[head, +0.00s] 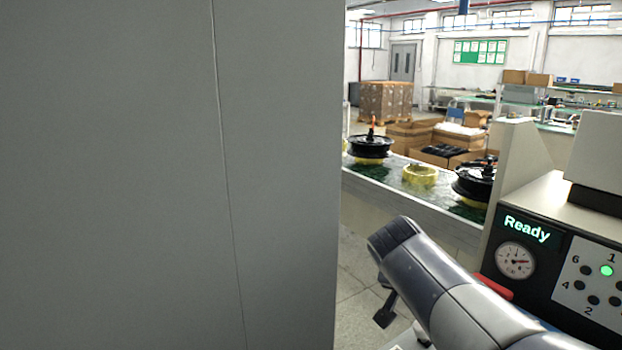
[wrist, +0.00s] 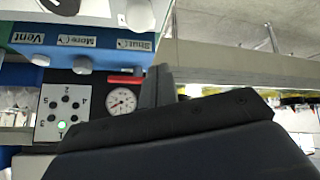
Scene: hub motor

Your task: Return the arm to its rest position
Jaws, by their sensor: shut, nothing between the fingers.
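My arm reaches in from the lower right of the head view, and its dark elbow or wrist end is in front of the conveyor. My gripper (wrist: 158,86) shows in the wrist view as narrow dark fingers, shut and empty, beyond the broad dark arm housing. Part of a dark tip also hangs below the arm in the head view (head: 385,308). The test machine's panel (head: 560,265) is right of my arm, with a "Ready" display, a gauge and a lit green lamp by number 1. The wrist view shows its gauge (wrist: 121,101) upside down, beside my fingers.
A large grey panel (head: 165,180) fills the left of the head view, close by. A conveyor (head: 435,205) behind my arm carries black hub motors (head: 371,146) and a yellow ring (head: 420,175). Cartons (head: 386,102) stand farther back. A strip of open floor (head: 365,285) shows between panel and machine.

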